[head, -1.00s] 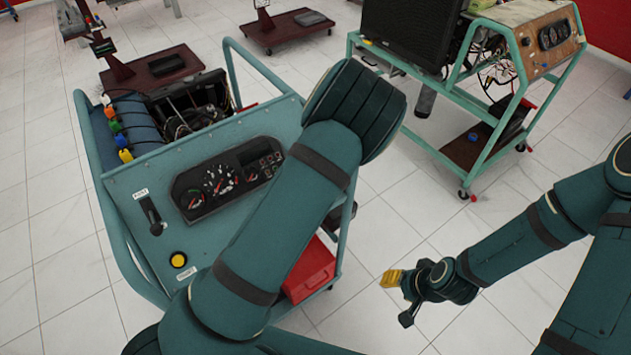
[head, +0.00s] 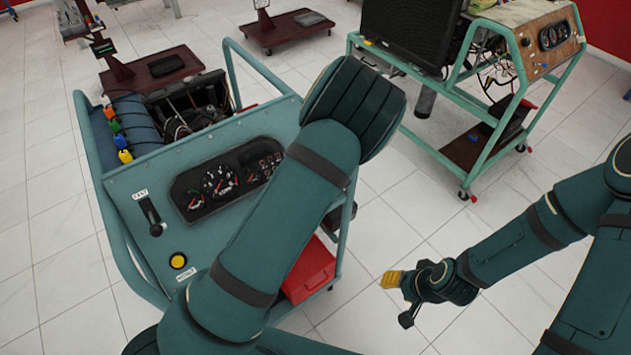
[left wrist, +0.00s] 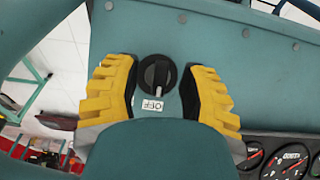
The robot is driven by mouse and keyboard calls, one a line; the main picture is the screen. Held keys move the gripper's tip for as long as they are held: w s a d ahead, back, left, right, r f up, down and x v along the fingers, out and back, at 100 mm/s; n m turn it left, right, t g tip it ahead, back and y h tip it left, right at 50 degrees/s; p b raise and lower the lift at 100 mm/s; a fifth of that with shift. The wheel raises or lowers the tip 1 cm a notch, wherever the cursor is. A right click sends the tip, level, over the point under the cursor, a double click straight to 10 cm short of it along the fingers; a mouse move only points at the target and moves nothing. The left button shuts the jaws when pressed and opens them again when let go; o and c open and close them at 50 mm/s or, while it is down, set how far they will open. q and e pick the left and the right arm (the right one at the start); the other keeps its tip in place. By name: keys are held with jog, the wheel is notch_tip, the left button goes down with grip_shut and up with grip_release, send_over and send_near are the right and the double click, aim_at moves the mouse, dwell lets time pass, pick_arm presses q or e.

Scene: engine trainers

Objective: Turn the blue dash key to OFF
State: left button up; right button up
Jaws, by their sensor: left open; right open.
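The dash key is a round black knob (left wrist: 157,75) with a pale pointer bar, on a blue-green panel in the left wrist view. Its bar lies roughly along the line toward the white OFF label (left wrist: 152,106), which reads upside down. My left gripper (left wrist: 157,88) is open, one yellow finger on each side of the knob; I cannot tell whether they touch it. In the head view my left arm hides this gripper and the key. The blue dash panel (head: 135,205) shows there left of the arm. My right gripper (head: 390,279) is open and empty over the floor.
The dash carries a gauge cluster (head: 222,180), a black lever (head: 151,215) and a yellow button (head: 178,261). A red box (head: 308,268) sits low on the stand. A green engine stand (head: 485,115) is at the back right. Tiled floor between the stands is clear.

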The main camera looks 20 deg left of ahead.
pick_arm(q)
notch_tip(320, 180, up, 11)
jog(key=s+d, duration=0.1)
jog(key=shift+s+d+r, duration=0.15)
jog(key=shift+d, duration=0.05)
dwell(0.5)
